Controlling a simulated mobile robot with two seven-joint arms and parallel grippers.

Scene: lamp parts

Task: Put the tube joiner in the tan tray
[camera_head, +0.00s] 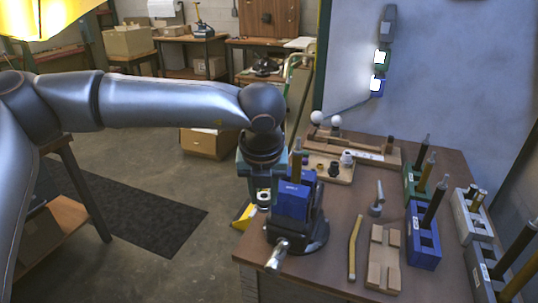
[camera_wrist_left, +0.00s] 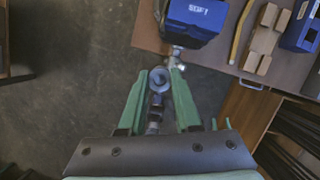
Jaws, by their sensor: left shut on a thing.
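My left gripper (camera_head: 263,200) points down at the table's left edge, beside the blue vise. In the left wrist view its green fingers (camera_wrist_left: 159,84) are shut on a small grey metal part with a round end, which I take for the tube joiner (camera_wrist_left: 158,77). In the head view the joiner (camera_head: 263,206) is mostly hidden between the fingers. The tan tray (camera_head: 343,178) lies farther back on the table, right of the gripper, with a few small dark and metal fittings in it. My right gripper is not in view.
The blue vise (camera_head: 292,202) on its dark base stands close right of the gripper, its metal handle sticking out in front.

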